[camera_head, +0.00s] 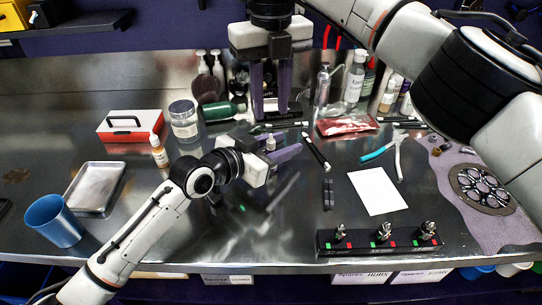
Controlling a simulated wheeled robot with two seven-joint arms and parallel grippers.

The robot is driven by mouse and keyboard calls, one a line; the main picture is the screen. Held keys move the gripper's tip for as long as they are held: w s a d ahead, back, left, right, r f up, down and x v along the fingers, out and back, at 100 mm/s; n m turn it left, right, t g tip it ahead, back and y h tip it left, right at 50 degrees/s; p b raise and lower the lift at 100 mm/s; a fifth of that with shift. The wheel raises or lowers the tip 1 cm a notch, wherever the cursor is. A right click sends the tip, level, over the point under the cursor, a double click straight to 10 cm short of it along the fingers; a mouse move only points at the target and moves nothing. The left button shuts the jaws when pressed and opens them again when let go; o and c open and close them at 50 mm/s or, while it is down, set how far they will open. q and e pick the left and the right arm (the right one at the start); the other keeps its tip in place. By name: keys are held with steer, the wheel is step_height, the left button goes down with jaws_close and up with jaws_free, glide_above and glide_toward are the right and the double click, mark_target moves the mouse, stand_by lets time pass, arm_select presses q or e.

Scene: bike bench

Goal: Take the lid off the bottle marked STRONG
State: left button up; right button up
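A small bottle with a pale pointed top (270,144) stands just behind my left gripper, its lower part hidden by a finger. A small amber bottle with a white cap and pale label (159,152) stands at the left, beside a clear jar. I cannot read STRONG on either. My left gripper (283,178) is low over the bench, fingers apart, pointing right, with nothing seen between them. My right gripper (270,112) points down above the back of the bench, behind the small bottle. Its fingers are apart, with no held object visible.
A clear lidded jar (184,122), a green bottle lying down (219,111) and a red-and-white box (130,125) are at the left. A metal tray (95,188) and blue cup (54,221) are nearer. White paper (377,191) and a black rack (383,241) are at the right.

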arm_select(q)
jaws_close()
arm_select(e)
steer(key=shift+c, duration=0.2)
arm_select(q)
steer(key=shift+f, duration=0.1)
arm_select(e)
steer(key=r+m, duration=0.1)
steer(key=m+t+h, duration=0.1)
steer(key=m+t, duration=0.2)
steer(key=m, duration=0.5)
glide_toward(271, 134)
arm_select(q)
steer(key=shift+f, duration=0.2)
arm_select(e)
steer(key=x, duration=0.8)
arm_select(q)
steer(key=shift+s, duration=0.1)
